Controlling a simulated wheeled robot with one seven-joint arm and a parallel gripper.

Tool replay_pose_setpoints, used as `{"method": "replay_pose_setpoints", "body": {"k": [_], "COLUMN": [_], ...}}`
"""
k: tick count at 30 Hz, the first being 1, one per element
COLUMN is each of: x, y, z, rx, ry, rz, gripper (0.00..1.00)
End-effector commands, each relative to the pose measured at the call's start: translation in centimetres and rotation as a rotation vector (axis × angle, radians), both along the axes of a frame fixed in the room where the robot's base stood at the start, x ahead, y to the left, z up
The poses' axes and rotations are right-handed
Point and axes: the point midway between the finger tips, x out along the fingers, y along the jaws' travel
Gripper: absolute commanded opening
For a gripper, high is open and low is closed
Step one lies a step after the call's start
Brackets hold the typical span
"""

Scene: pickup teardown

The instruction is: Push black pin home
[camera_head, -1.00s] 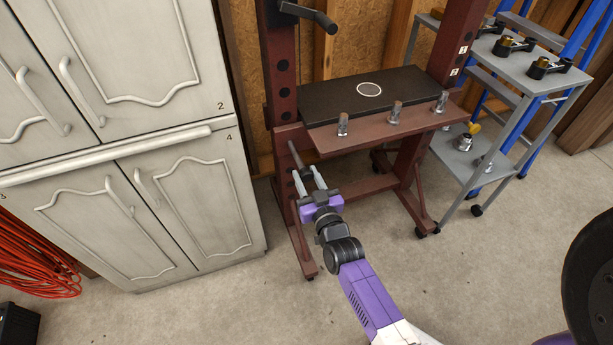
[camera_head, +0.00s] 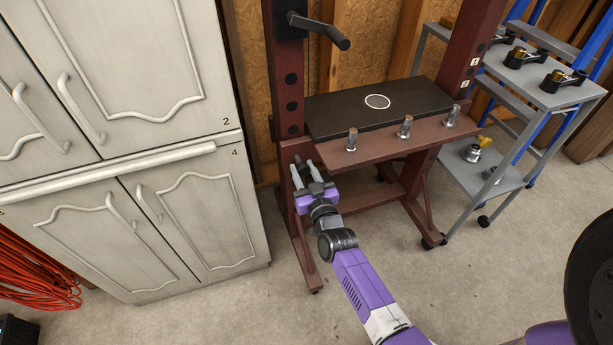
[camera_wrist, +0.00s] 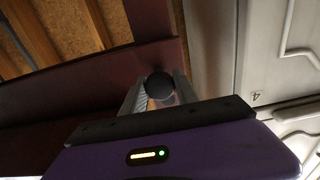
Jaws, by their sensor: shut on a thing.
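The black pin (camera_head: 299,162) is at the lower part of the left upright (camera_head: 290,105) of a dark red press frame. In the wrist view its round dark end (camera_wrist: 159,86) shows between the two grey fingers. My gripper (camera_head: 304,171) is shut on the pin, with its fingertips close to the upright. The wrist view also shows my gripper (camera_wrist: 160,90) with the frame just beyond the pin. The pin's far end and its hole are hidden, so I cannot tell how deep it sits.
A black plate (camera_head: 420,107) with a white ring lies on the frame above my gripper. Several short metal pins stand on the red ledge (camera_head: 385,149). Grey cabinets (camera_head: 120,235) stand close on the left, and a grey cart (camera_head: 545,98) stands right. The floor in front is clear.

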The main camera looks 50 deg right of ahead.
Motion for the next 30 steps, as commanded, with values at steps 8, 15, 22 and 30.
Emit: {"method": "replay_pose_setpoints", "body": {"k": [8,15,22,30], "x": [0.9,0.9,0.8,-0.3], "y": [-0.4,-0.5,-0.5,0.4], "z": [0.1,0.2,0.1,-0.1], "rx": [-0.003,-0.004,-0.003,-0.001], "ry": [0.001,0.001,0.002,0.003], "rz": [0.005,0.005,0.003,0.004], "gripper": [0.0,0.52,0.57,0.57]}}
